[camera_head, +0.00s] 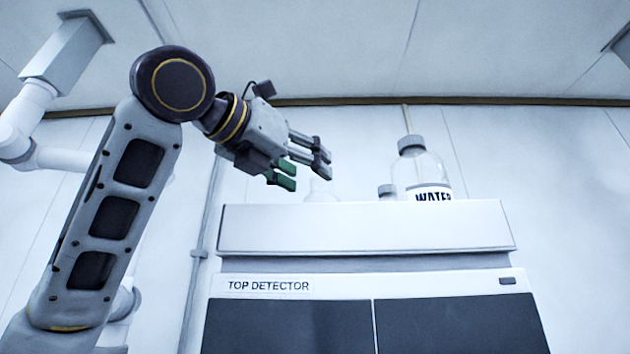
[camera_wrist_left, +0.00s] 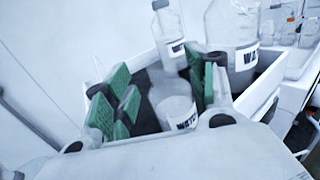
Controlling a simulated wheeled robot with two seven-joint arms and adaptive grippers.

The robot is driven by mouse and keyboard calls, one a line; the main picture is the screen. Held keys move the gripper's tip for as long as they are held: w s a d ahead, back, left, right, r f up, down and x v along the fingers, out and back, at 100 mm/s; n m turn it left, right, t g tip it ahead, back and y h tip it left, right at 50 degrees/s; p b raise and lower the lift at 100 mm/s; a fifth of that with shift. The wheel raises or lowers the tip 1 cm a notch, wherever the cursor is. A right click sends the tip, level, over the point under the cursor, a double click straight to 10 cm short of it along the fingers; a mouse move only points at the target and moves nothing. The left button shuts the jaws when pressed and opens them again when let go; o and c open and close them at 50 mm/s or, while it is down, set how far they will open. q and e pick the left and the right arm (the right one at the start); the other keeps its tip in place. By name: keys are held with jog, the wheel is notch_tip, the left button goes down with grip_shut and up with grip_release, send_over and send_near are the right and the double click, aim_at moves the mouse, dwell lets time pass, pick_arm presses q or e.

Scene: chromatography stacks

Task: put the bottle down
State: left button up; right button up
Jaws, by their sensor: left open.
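My left gripper (camera_head: 306,172) is open, with its green-padded fingers above the left part of the white tray (camera_head: 365,228) on top of the detector. In the left wrist view, a clear bottle with a white WATER label (camera_wrist_left: 172,100) is between the spread fingers of the left gripper (camera_wrist_left: 160,95). In the head view a faint clear bottle (camera_head: 321,188) shows just below the fingertips, its lower part hidden by the tray wall. I cannot tell whether any finger touches it. My right gripper is in neither view.
A large capped WATER bottle (camera_head: 420,172) stands in the tray to the right, with a smaller grey cap (camera_head: 387,191) beside it. The wrist view shows the large bottle (camera_wrist_left: 232,30) and a slimmer capped bottle (camera_wrist_left: 168,28) close to the fingers. The TOP DETECTOR cabinet (camera_head: 268,286) is below.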

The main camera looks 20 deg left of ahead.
pick_arm(q)
jog(key=b+v, duration=0.1)
jog(key=v, duration=0.5)
jog(key=shift+s, duration=0.3)
jog(key=shift+a, duration=0.1)
dwell(0.6)
